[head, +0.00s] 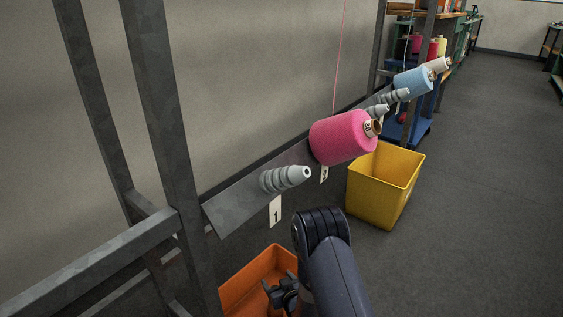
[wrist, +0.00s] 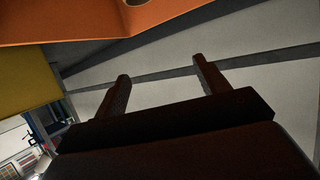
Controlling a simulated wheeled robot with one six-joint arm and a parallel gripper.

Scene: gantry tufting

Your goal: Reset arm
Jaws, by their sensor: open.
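My arm reaches up from the bottom of the head view and bends over. My gripper (head: 284,292) hangs low in front of the orange bin (head: 256,276), partly hiding it. In the wrist view my gripper (wrist: 160,72) shows two dark fingers spread apart with nothing between them. The orange bin (wrist: 70,22) fills the upper left there, apart from the fingers. I cannot tell from these views how far the gripper is from the bin.
An empty grey spindle (head: 285,178) stands above label 1 (head: 275,212). A pink yarn cone (head: 342,137) sits on the spindle at label 2. A yellow bin (head: 384,186) stands below it. A grey metal frame (head: 165,130) rises at left. The floor (head: 480,200) at right is clear.

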